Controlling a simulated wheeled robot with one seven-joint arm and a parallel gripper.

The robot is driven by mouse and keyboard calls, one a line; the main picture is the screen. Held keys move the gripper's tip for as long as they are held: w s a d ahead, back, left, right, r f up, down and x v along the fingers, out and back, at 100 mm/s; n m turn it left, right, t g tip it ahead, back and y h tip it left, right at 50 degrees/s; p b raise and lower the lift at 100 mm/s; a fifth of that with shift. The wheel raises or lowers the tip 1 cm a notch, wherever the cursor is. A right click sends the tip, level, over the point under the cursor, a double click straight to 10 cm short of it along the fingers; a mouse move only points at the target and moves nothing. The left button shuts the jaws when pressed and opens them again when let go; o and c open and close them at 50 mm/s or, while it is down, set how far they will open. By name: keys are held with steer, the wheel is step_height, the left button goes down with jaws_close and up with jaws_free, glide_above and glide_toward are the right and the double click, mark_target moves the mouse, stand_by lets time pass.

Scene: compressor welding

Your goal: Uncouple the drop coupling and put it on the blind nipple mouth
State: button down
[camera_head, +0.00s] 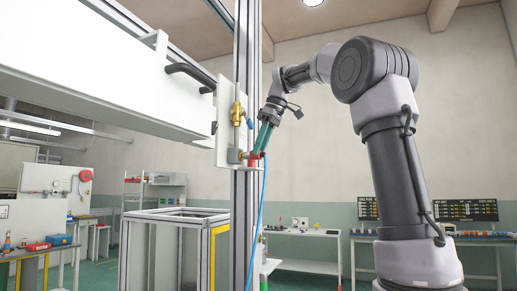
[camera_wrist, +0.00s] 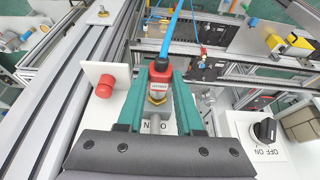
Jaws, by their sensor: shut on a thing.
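The drop coupling (camera_wrist: 160,72) is a red body with a white label, and the blue hose (camera_wrist: 173,28) runs from its end. My gripper (camera_wrist: 161,80) is shut on it, with one teal finger on each side. A brass fitting (camera_wrist: 157,98) and a grey stem lie in line with the coupling between the fingers. I cannot tell whether they are joined to it. In the head view my gripper (camera_head: 263,143) reaches down to the red coupling (camera_head: 253,157) beside the post, and the blue hose (camera_head: 257,215) hangs below. I cannot clearly identify the blind nipple mouth.
A brass valve (camera_head: 238,113) with a blue lever sits on the white plate just above the coupling. The aluminium post (camera_head: 240,230) stands close by. In the wrist view a red knob (camera_wrist: 105,86) is left and a black rotary switch (camera_wrist: 264,130) right.

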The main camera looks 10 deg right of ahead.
steer(key=s+d, duration=0.2)
steer(key=d, duration=0.1)
steer(key=shift+s+d, duration=0.2)
steer(key=shift+s, duration=0.05)
steer(key=c, duration=1.5)
jaws_free()
jaws_close()
